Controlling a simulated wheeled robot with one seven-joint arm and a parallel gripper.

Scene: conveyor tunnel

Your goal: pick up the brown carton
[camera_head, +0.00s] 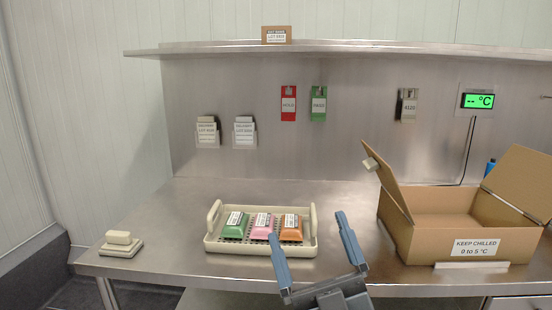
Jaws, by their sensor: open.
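My gripper (307,226) is open and empty, its two blue-grey fingers spread at the front edge of the bench. In the tray stand a green carton (235,230), a pink carton (262,233) and an orange-brown carton (291,234), side by side, each with a white label. The orange-brown one is at the right, just beyond the gap between my fingers. A large open brown cardboard box (408,247), labelled KEEP CHILLED, stands at the right; its floor is partly hidden.
A small brown labelled box (277,41) sits on the high shelf (200,51). A cream block on a base (121,244) is at the bench's left end. A blue bottle (490,167) is partly hidden behind the box. The bench behind the tray is clear.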

